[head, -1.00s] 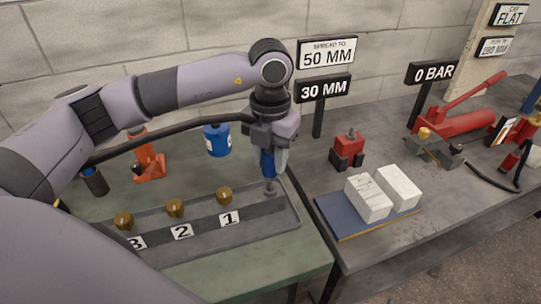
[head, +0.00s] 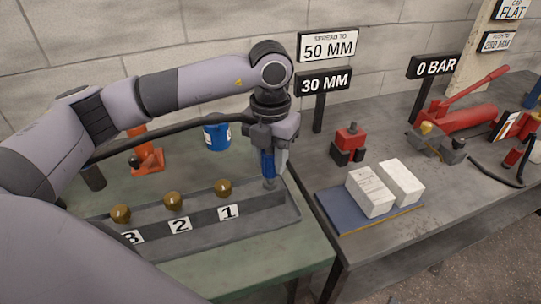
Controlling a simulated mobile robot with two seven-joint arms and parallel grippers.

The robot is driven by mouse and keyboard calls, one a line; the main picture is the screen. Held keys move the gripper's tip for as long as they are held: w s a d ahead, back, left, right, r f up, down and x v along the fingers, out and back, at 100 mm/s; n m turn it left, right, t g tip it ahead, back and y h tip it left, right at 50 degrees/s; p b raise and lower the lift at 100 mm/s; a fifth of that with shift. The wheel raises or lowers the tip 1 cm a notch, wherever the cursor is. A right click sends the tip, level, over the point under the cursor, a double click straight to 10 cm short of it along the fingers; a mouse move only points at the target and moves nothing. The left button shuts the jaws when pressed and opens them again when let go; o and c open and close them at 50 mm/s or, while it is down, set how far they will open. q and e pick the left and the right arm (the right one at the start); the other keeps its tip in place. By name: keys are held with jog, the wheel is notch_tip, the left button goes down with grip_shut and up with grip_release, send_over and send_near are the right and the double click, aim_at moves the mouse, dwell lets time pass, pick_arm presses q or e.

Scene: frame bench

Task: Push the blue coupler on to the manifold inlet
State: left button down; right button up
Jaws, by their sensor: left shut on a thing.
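My left gripper (head: 271,155) points down over the right end of the grey manifold (head: 200,240) and is shut on the blue coupler (head: 267,165). The coupler is upright, with its lower end at the grey inlet stub (head: 269,184). It looks in line with the stub and touching it or nearly so; I cannot tell how far on it is. The gripper body partly hides the coupler's top. The manifold has brass knobs behind the number plates 1, 2 and 3. My right gripper is out of view.
A black hose (head: 180,128) runs behind my arm towards the gripper. A blue can (head: 217,136) and an orange jack (head: 147,157) stand behind the manifold. On the right bench are a red-black tool (head: 348,144), white blocks (head: 370,192) and a red pump (head: 466,118) with a 0 BAR sign (head: 435,66).

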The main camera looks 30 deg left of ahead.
pick_arm(q)
jog(key=shift+f+b, duration=0.55)
jog(key=shift+f, duration=0.25)
jog(key=c, duration=0.6)
grip_release()
jog(key=shift+c, duration=0.2)
jog(key=shift+r, duration=3.6)
